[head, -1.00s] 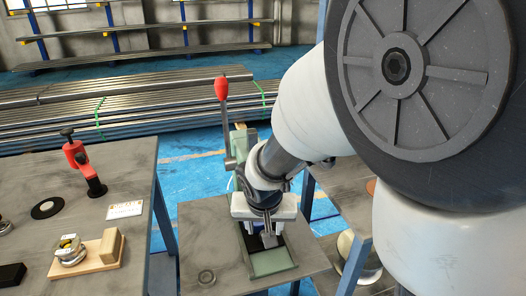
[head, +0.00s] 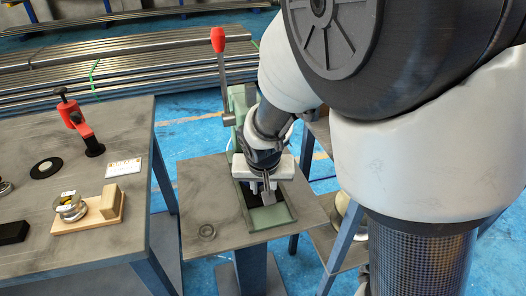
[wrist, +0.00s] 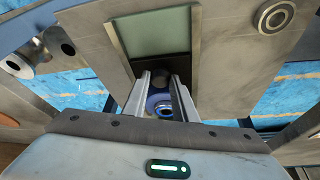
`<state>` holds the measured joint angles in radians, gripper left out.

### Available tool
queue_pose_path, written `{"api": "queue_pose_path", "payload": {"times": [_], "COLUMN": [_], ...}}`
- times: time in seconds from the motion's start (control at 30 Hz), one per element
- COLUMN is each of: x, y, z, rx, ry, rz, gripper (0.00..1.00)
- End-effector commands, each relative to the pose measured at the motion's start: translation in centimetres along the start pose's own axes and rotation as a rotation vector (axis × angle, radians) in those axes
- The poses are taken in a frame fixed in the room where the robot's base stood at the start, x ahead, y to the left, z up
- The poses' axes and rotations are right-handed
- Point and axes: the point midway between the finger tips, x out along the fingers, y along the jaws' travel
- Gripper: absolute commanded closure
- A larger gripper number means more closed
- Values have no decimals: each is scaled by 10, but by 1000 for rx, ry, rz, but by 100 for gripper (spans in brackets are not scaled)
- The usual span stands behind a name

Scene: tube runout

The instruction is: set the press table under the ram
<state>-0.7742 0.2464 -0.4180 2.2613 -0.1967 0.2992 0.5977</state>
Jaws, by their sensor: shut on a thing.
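The green press (head: 240,105) stands on a small grey stand, its lever upright with a red knob (head: 218,40). Its green base (head: 270,217) extends forward under my gripper, with a dark plate (head: 253,199) on it; the dark surface also shows in the wrist view (wrist: 165,66). My gripper (head: 266,193) points down over this base, in front of the press column.
The left bench (head: 120,165) carries a red tool (head: 75,115), a wooden block holder (head: 100,215) and a white label card (head: 123,167). Another stand is close on the right.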

Motion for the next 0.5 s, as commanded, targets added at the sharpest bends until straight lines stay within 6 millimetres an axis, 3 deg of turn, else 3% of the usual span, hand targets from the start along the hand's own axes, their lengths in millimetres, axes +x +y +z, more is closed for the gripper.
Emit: {"api": "queue_pose_path", "payload": {"times": [0.3,0.5], "x": [14,15], "y": [-11,-14], "z": [-34,-39], "rx": [2,-1], "ry": [3,4], "rz": [1,-2], "gripper": [100,100]}}
